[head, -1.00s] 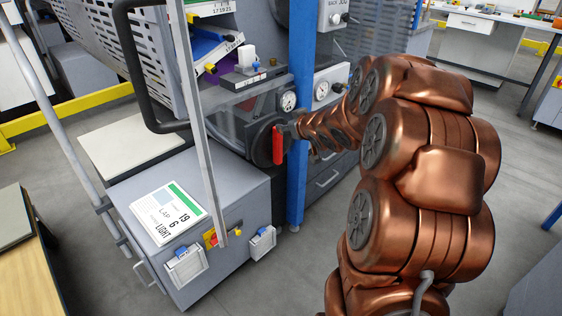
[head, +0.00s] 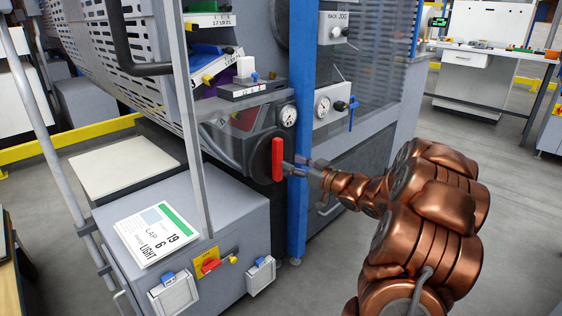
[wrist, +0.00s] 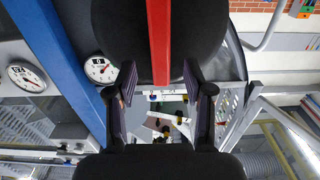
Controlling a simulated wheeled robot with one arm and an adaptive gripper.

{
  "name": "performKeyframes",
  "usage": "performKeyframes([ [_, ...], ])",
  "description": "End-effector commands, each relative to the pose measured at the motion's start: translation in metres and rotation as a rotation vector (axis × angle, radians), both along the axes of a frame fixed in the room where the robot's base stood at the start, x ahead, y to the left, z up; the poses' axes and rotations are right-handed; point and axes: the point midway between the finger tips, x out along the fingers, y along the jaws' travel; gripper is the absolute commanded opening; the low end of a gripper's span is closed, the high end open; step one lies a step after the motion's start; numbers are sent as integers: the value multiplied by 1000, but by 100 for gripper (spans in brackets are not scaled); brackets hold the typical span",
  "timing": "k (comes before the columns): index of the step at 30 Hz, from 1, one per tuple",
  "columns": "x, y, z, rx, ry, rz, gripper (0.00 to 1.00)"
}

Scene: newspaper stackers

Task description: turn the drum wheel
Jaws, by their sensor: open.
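The drum wheel is a dark round disc (head: 260,158) on the machine's side, just left of the blue post. A red bar handle (head: 278,160) stands upright across it. In the wrist view the dark disc (wrist: 205,30) fills the top middle, with the red bar (wrist: 159,40) running down its centre. My gripper (head: 292,168) is just right of the red bar in the head view. Whether a fingertip touches the disc cannot be told.
A blue post (head: 299,130) stands close to the gripper. Round gauges (head: 288,115) sit above the wheel. A grey cabinet (head: 225,215) with a red switch (head: 210,265) is below left, and a grey rail (head: 197,130) rises before it. The floor at right is clear.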

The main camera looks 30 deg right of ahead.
Motion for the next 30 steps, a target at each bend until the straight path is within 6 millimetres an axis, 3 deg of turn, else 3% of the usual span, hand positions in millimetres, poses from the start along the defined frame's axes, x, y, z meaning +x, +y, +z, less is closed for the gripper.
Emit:
performKeyframes([
  [13, 49, 12, -1, -2, 0, 1, 52],
  [27, 57, 14, 0, 0, 0, 0, 52],
  [30, 57, 14, 0, 0, 0, 0, 43],
])
